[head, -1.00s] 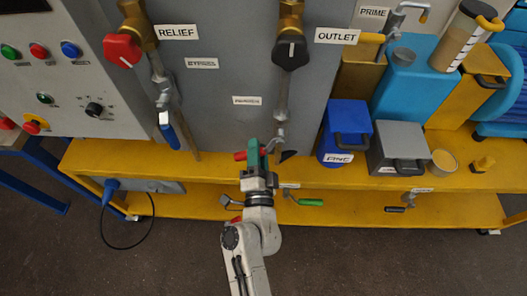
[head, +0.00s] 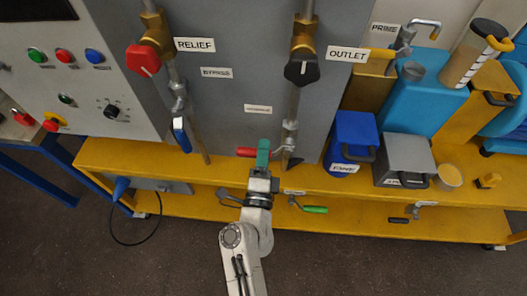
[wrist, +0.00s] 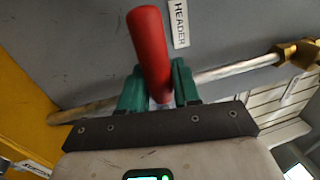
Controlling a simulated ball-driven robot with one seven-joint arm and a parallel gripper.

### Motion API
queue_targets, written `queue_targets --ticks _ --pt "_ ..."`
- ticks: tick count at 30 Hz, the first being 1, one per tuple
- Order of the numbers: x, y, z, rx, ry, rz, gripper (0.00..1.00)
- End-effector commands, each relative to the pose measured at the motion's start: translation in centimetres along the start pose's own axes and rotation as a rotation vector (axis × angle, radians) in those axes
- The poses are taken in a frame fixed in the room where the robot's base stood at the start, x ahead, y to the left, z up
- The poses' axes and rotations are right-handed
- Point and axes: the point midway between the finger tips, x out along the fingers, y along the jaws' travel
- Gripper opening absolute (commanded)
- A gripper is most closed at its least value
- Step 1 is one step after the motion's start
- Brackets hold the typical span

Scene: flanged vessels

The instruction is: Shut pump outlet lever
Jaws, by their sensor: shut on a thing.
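A lever with a red handle (head: 246,152) sits beside the lower end of the pipe under the OUTLET label (head: 347,54). Its red end points left in the head view. My gripper (head: 263,153) has green fingers and is shut on this handle, just left of the pipe (head: 291,130). In the wrist view the red handle (wrist: 150,50) stands up between the two green fingers (wrist: 158,88). A label reading HEADER (wrist: 179,22) is on the grey panel beside it. The lever's pivot is hidden by the fingers.
A black knob (head: 302,68) and a red knob (head: 143,59) are higher on the pipes. A blue-handled lever (head: 181,135) hangs to the left. Green (head: 315,210) and black (head: 397,220) handles are below the yellow shelf. A blue container (head: 352,137) stands right.

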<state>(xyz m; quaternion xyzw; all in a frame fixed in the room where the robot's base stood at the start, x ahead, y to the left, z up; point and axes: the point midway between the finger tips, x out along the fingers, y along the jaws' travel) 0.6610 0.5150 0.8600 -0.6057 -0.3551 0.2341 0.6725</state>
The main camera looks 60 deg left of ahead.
Motion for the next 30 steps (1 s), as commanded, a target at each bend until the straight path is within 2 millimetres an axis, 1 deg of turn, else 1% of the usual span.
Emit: queue_targets --ticks 8,9,15,23,26,30 --pt "0.0 -0.1 -0.2 0.004 0.005 -0.002 0.00" --pt "0.0 -0.1 -0.2 0.004 0.005 -0.002 0.33" --pt "0.0 -0.1 -0.1 0.003 0.004 -0.002 0.50" --pt "-0.1 0.0 -0.1 0.002 0.002 -0.001 0.50" --pt "-0.9 0.1 -0.1 0.002 0.002 0.000 0.50" --pt "-3.0 0.2 0.0 0.003 0.002 0.002 0.50"
